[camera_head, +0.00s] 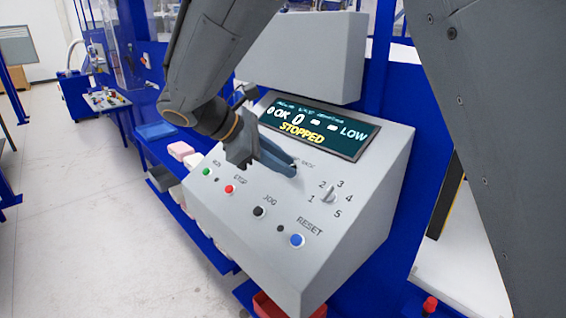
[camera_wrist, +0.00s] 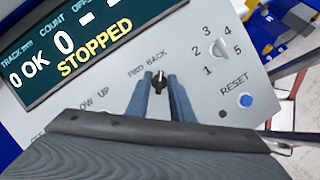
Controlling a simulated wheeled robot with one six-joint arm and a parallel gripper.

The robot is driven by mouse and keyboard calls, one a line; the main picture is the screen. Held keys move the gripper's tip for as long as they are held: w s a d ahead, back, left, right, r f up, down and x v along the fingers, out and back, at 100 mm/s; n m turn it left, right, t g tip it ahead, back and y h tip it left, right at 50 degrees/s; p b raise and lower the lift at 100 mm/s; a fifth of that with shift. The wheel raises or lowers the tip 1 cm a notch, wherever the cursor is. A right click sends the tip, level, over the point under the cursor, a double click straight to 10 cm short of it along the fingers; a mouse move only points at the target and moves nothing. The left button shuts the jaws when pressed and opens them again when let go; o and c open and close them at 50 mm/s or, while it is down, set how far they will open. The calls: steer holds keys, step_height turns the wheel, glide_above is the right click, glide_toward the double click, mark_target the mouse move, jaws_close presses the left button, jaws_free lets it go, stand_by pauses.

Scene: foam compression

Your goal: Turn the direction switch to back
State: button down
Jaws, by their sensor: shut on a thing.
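The direction switch (camera_wrist: 160,81) is a small black knob on the grey sloped control panel (camera_head: 335,235), below the words FWD and BACK in the wrist view. My gripper (camera_wrist: 158,88) has its two blue-grey fingers on either side of the knob and is shut on it. A light mark shows at the knob's top; I cannot tell which word it points to. In the head view my gripper (camera_head: 294,169) reaches down to the panel just below the display, and its fingers hide the switch. The display (camera_head: 318,127) reads STOPPED, OK and LOW.
A numbered selector (camera_head: 328,194) sits right of my gripper. The green button (camera_head: 207,172), red button (camera_head: 229,189), black JOG button (camera_head: 259,212) and blue RESET button (camera_head: 297,240) lie along the panel's lower side. A grey box (camera_head: 305,55) overhangs behind the display.

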stand_by(0.3)
steer(key=c, duration=1.9)
jaws_free()
steer(key=b+v, duration=0.2)
steer(key=v, duration=0.5)
steer(key=shift+a+r, duration=0.25)
steer(key=shift+a, duration=0.05)
steer(key=shift+s, duration=0.15)
